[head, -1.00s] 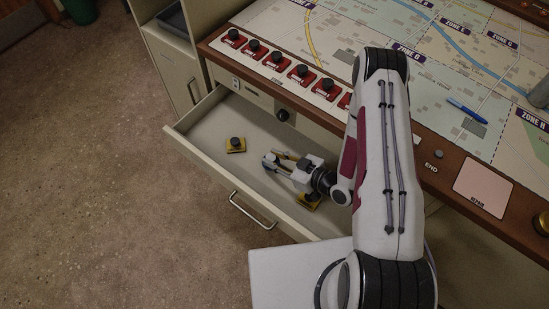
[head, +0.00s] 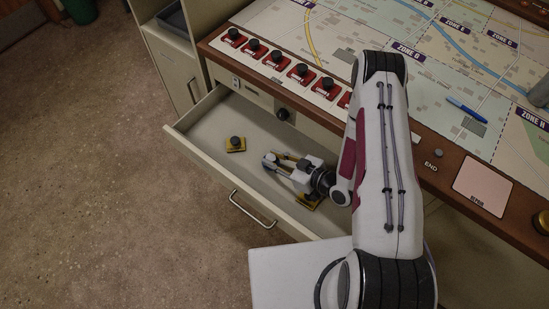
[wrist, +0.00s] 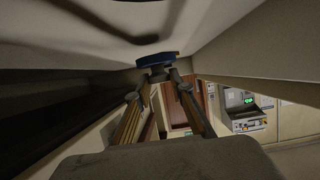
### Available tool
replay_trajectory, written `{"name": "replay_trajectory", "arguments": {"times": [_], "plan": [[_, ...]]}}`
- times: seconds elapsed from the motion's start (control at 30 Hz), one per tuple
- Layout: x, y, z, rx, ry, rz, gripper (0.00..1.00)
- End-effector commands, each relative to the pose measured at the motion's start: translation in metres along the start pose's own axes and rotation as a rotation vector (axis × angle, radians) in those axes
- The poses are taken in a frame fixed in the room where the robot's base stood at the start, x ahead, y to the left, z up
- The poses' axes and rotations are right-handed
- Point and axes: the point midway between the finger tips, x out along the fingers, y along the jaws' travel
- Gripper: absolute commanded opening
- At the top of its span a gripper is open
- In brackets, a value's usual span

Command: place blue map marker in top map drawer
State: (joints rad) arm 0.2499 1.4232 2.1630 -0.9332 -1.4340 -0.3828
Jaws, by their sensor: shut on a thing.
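The top map drawer (head: 216,116) is pulled open below the console top. My gripper (head: 270,160) is low inside it, fingers pointing left. In the wrist view my gripper (wrist: 163,76) is shut on the blue map marker (wrist: 158,59). The marker's blue base shows just beyond the fingertips, and the fingers hide part of the rest. The base is close to a pale drawer surface; I cannot tell whether it touches. In the head view the marker is too small to make out clearly at the fingertips.
Another yellow one (head: 308,204) is partly hidden beneath my gripper. Red markers (head: 276,58) line the console edge. A blue pen (head: 467,109) lies on the map. The drawer's left end is clear.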

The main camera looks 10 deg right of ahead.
Motion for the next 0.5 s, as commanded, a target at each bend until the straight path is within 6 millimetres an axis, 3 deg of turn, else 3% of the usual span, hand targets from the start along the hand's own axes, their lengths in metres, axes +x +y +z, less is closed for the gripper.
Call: {"name": "replay_trajectory", "arguments": {"times": [0.07, 0.1, 0.13, 0.5], "plan": [[0.0015, -0.0012, 0.007, -0.001, -0.011, -0.001, 0.0], [0.0015, -0.0013, 0.0075, -0.001, -0.012, -0.001, 0.3], [0.0016, -0.0012, 0.0076, -0.001, -0.013, -0.001, 0.38], [0.0018, -0.0006, 0.0078, -0.002, -0.014, 0.0, 0.39]]}}
